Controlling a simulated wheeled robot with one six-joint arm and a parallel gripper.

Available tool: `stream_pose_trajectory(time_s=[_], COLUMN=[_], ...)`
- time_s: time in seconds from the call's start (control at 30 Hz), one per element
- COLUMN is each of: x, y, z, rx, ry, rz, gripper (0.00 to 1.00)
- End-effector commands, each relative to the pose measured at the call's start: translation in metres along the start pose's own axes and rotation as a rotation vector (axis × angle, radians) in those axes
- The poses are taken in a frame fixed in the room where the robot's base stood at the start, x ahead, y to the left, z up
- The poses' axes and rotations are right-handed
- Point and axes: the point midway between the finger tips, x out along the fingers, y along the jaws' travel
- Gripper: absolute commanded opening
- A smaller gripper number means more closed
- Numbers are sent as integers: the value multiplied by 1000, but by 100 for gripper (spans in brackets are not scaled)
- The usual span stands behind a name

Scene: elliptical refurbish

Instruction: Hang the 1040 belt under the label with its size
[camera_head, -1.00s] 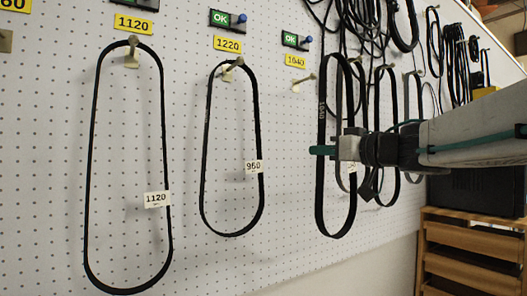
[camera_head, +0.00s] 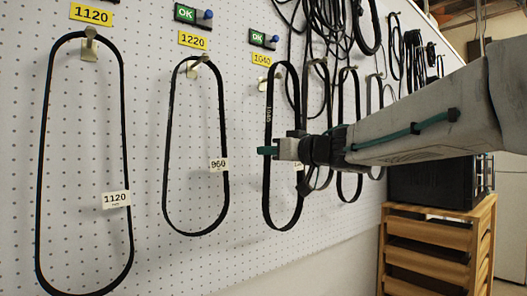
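The black 1040 belt (camera_head: 267,190) hangs as a long upright loop, with "1040" printed on its left strand. My gripper (camera_head: 272,150) comes in from the right and is shut on the belt's left strand about halfway down. The yellow 1040 label (camera_head: 262,60) is on the pegboard just above the loop's top. The hook under it (camera_head: 263,84) overlaps the upper left of the loop in the picture. I cannot tell whether the loop is around the hook or in front of it. The belt's white tag is mostly hidden by my gripper.
On the pegboard (camera_head: 145,160), a belt tagged 1120 (camera_head: 129,235) hangs under the 1120 label, and one tagged 960 (camera_head: 166,150) under the 1220 label. Several belts hang close behind my gripper. A wooden drawer unit (camera_head: 430,250) stands at lower right.

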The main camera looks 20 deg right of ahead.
Motion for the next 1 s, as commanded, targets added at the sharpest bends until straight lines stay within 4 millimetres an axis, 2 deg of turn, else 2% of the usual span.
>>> stream_pose_trajectory(time_s=[0.77,1.0], x=[47,56], y=[8,10], z=[3,12], rx=[0,1], ry=[0,0], rz=[0,0], gripper=[0,0])
